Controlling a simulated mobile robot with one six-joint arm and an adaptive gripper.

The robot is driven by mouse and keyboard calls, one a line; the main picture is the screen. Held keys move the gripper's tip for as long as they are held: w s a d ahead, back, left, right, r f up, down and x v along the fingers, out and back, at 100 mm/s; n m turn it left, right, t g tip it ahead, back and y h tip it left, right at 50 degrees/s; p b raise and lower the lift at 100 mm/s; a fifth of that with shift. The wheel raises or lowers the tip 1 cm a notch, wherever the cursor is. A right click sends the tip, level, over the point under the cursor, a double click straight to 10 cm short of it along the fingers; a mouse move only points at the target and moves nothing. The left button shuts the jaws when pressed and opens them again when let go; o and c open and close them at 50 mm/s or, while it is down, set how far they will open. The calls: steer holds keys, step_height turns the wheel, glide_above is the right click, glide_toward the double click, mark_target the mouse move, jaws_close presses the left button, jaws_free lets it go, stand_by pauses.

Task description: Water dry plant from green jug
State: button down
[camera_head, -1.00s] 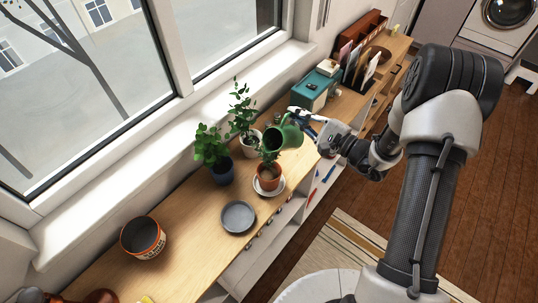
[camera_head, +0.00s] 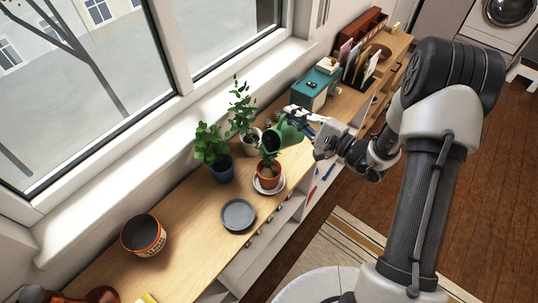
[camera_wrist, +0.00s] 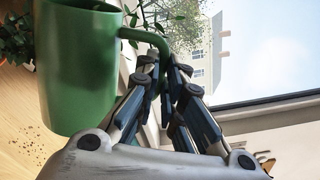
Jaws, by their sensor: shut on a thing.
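The green jug (camera_head: 288,133) is held in the air, tilted with its dark mouth toward the lower left, over a small plant in a terracotta pot (camera_head: 268,178). That pot stands on a white saucer (camera_head: 269,187). My gripper (camera_head: 302,117) is shut on the jug's handle. In the wrist view my gripper's fingers (camera_wrist: 168,75) close around the handle, and the jug's body (camera_wrist: 80,70) fills the upper left. The jug partly hides the small plant's leaves. I cannot tell whether water is flowing.
A leafy plant in a blue pot (camera_head: 221,168) and a taller plant in a white pot (camera_head: 250,136) stand close on the left by the window. An empty grey saucer (camera_head: 239,214) and an orange-rimmed pot (camera_head: 143,235) are nearer. A teal box (camera_head: 313,91) stands behind.

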steer(key=shift+a+r, duration=0.1)
steer(key=shift+s+r, duration=0.1)
steer(key=shift+r, duration=0.05)
steer(key=shift+w+d, duration=0.2)
steer(key=shift+w, duration=0.05)
steer(key=shift+w+d+n, duration=0.15)
steer(key=shift+n, duration=0.15)
steer(key=shift+w+d, duration=0.15)
steer(key=shift+w+d+r, duration=0.1)
steer(key=shift+w, duration=0.05)
stand_by(0.4)
stand_by(0.6)
